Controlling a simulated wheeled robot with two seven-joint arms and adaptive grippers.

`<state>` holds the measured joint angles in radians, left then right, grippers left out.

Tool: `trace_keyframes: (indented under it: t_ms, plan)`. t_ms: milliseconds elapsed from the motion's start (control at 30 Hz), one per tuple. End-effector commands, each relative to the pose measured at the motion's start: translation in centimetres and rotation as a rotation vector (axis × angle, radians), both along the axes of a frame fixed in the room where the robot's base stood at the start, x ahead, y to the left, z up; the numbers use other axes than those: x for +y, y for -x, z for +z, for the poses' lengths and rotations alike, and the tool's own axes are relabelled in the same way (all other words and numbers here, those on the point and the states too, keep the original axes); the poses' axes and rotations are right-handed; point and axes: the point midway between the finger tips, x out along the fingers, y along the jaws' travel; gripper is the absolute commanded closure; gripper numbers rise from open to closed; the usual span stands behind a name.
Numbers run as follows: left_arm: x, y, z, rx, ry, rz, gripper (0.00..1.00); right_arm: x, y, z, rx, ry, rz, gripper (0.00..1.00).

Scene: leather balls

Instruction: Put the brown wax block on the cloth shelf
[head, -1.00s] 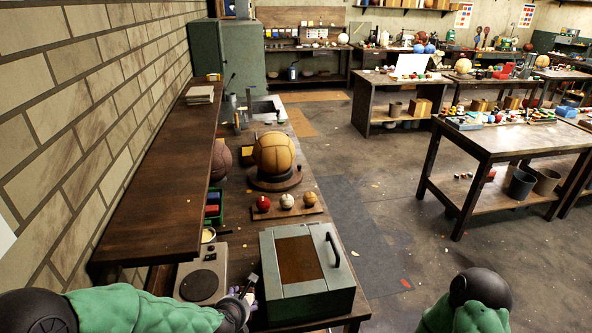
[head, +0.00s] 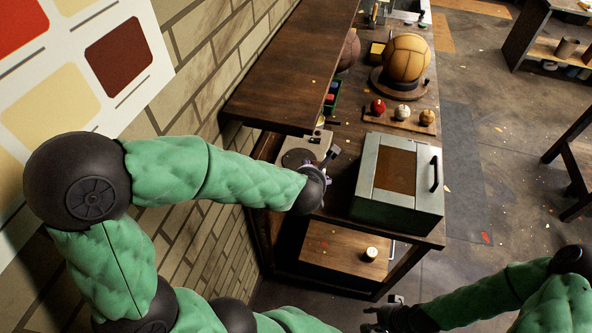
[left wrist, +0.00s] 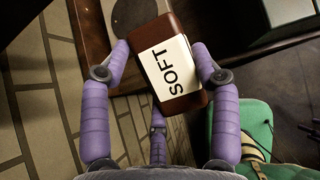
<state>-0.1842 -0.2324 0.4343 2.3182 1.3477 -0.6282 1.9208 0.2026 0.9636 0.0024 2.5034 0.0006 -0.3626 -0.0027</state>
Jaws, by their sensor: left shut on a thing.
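The brown wax block (left wrist: 172,85), with a white label reading SOFT, is held between the purple fingers of my left gripper (left wrist: 162,55). In the head view my left gripper (head: 326,165) is at the near end of the dark wooden wall shelf (head: 285,75), below and right of its edge. The block is hard to make out there. This shelf may be the cloth shelf; no cloths show on its visible part. My right gripper (head: 385,316) is low at the bottom edge, away from the bench; its finger opening is unclear.
A green-grey box with a handle (head: 380,208) stands on the bench right of my left gripper. A grey round-plated device (head: 300,150) sits under the shelf end. Small balls on a board (head: 400,114) and a large ball (head: 406,57) are farther back. The shelf's visible top is clear.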

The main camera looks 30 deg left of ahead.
Motion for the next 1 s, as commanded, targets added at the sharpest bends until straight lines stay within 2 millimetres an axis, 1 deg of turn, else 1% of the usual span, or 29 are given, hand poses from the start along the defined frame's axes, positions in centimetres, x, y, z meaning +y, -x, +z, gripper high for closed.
trace_keyframes:
  t_ms: [100,367,467,567,933,1000]
  plan:
    - [0.1,0.3,0.3,0.002,0.003,0.009,0.76,0.0,0.0,0.1,0.000,0.000,0.000,0.60]
    - [0.1,0.3,0.3,0.003,0.003,0.011,0.76,0.0,0.0,0.0,0.000,0.000,0.000,0.60]
    - [0.5,0.1,0.0,0.004,0.003,0.014,0.76,0.0,0.0,-0.1,0.000,0.000,0.000,0.60]
    - [1.6,-0.7,-0.7,0.004,0.003,0.016,0.76,0.0,0.0,-0.6,0.000,0.000,0.000,0.60]
    - [7.8,-5.4,-4.3,0.006,0.003,0.016,0.76,0.0,0.0,-2.9,0.000,0.000,0.000,0.60]
    - [8.4,-6.0,-5.9,0.006,0.002,0.013,0.76,0.0,0.0,-3.9,0.000,0.000,0.000,0.60]
